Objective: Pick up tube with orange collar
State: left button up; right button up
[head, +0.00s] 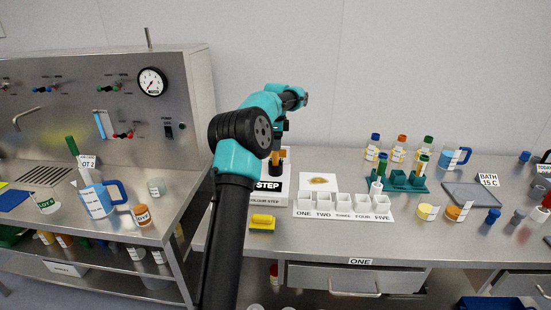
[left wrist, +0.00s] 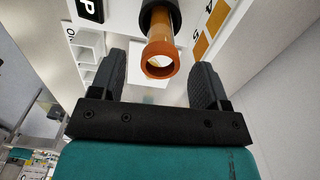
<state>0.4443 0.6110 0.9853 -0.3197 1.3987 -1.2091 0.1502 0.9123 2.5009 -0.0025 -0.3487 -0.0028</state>
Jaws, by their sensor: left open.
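An orange tube with an orange collar (left wrist: 158,62) shows in the left wrist view, its open ring end facing the camera and its other end in a dark part. In the head view a small orange piece (head: 276,158), seemingly the same tube, shows by the STEP box, partly hidden by dark parts. My left gripper (head: 279,136) is above it there. In the left wrist view my left gripper (left wrist: 158,72) is open, with the collar between its fingers in the picture. I cannot tell the depth gap. My right gripper is not in view.
A white STEP box (head: 270,197) stands under my left arm. A row of white cups (head: 343,205) labelled ONE to FIVE is to its right. A green rack (head: 403,181) with tubes, several bottles (head: 398,149) and a blue jug (head: 449,158) stand farther right. A yellow block (head: 262,221) lies in front.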

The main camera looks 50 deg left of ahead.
pick_arm(q)
jog(key=shift+f, duration=2.6)
jog(key=c, duration=1)
jog(key=shift+r, duration=0.1)
notch_tip(320, 180, up, 10)
jog(key=shift+f, duration=0.1)
